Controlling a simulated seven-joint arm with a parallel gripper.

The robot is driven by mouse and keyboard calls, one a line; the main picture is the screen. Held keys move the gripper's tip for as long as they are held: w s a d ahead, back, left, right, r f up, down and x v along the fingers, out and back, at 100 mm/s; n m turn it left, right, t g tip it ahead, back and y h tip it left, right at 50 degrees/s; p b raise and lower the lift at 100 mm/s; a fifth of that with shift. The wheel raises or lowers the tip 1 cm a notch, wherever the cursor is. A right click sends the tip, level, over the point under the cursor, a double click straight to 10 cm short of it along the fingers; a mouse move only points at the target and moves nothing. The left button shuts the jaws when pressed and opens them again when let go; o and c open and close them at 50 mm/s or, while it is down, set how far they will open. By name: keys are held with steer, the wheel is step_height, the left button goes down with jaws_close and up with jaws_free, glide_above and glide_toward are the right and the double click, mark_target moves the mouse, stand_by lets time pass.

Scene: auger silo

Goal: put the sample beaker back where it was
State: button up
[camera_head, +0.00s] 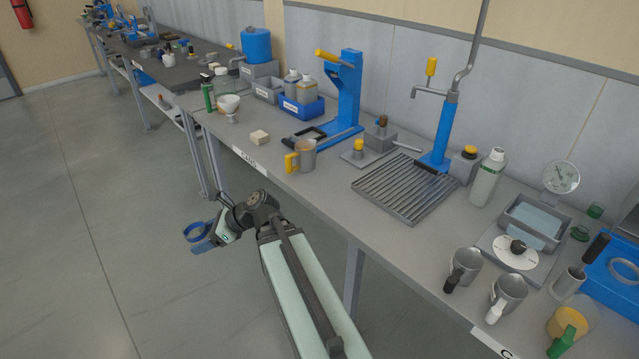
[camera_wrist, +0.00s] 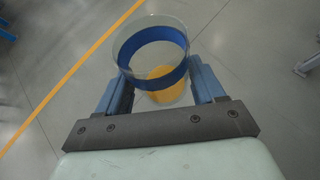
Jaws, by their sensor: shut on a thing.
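The sample beaker (camera_wrist: 160,45) is a clear cup with a broad blue band and something yellow low inside it. My gripper (camera_wrist: 160,88) is shut on it, one finger on each side, in the wrist view. In the head view my gripper (camera_head: 205,238) is out over the floor, left of the workbench's front edge. I cannot tell from these frames which spot the beaker came from.
A small beige block (camera_head: 260,137) lies near the front edge. Floor around my gripper is clear.

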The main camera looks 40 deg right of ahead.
steer(key=s+d+r+m+t+h, duration=0.2)
steer(key=d+m+h, duration=0.1)
steer(key=d, duration=1.6)
steer(key=s+d+r+m+t+h, duration=0.2)
steer(key=s+d+m+t, duration=0.15)
steer(key=d, duration=1.45)
step_height(320, 180, up, 3)
steer(key=m+h, duration=0.3)
steer(key=h, duration=0.1)
glide_above(332, 190)
steer(key=shift+t, duration=0.45)
steer(key=shift+w+f, duration=0.2)
steer(key=shift+f, duration=2.35)
steer(key=shift+w+f, duration=0.2)
steer(key=shift+f, duration=2.3)
steer(key=shift+f, duration=0.15)
steer(key=o, duration=1.3)
steer(key=shift+s+r, duration=0.3)
steer(key=v, duration=1.1)
steer(key=shift+s+d+r, duration=0.1)
steer(key=shift+s+d, duration=0.05)
steer(key=shift+s, duration=0.05)
